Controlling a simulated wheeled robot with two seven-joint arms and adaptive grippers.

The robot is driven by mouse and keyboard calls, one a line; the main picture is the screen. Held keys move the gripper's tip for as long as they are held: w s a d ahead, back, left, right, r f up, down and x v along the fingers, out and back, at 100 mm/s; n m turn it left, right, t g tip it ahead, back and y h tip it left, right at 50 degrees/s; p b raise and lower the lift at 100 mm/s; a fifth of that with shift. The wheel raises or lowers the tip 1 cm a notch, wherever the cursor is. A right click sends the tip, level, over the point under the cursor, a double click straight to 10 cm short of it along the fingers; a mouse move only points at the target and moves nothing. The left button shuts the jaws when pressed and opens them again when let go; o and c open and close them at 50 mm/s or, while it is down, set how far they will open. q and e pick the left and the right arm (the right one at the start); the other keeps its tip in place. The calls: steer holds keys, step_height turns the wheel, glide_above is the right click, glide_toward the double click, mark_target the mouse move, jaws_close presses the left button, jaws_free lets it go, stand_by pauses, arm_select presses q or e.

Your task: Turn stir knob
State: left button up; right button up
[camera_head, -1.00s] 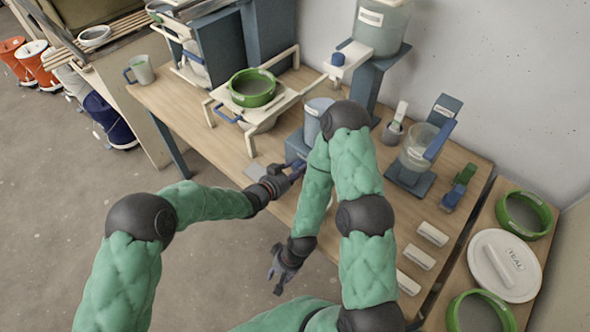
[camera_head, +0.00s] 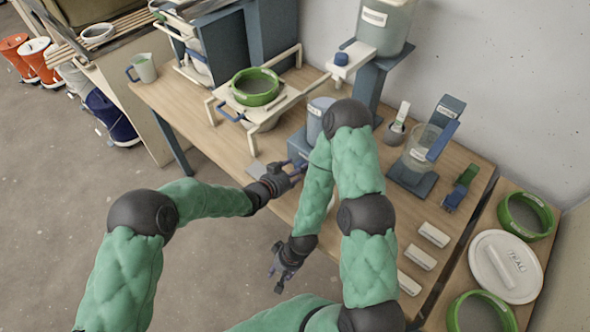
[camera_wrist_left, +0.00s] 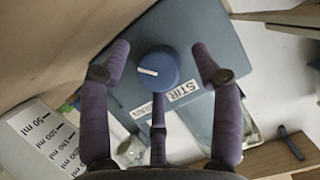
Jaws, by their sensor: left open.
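The stir knob (camera_wrist_left: 158,70) is a round blue dial with a white pointer line, on the face of a blue-grey box (camera_wrist_left: 205,25) beside a STIR label (camera_wrist_left: 180,90). The box also shows in the head view (camera_head: 300,146), partly behind my right arm; the knob cannot be made out there. My left gripper (camera_head: 297,168) is open in front of the box. In the left wrist view its purple fingers (camera_wrist_left: 161,62) spread to the left, right and below the knob; contact cannot be told. My right gripper (camera_head: 276,272) hangs open and empty beyond the table's front edge.
A grey bucket (camera_head: 318,116) stands on the box. A green-ringed sieve (camera_head: 255,87) on a white frame is to its left. A clear pitcher (camera_head: 420,148) and white blocks (camera_head: 420,257) are to the right. A measuring scale (camera_wrist_left: 45,140) shows in the wrist view.

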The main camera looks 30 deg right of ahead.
arm_select(q)
steer(key=v, duration=1.2)
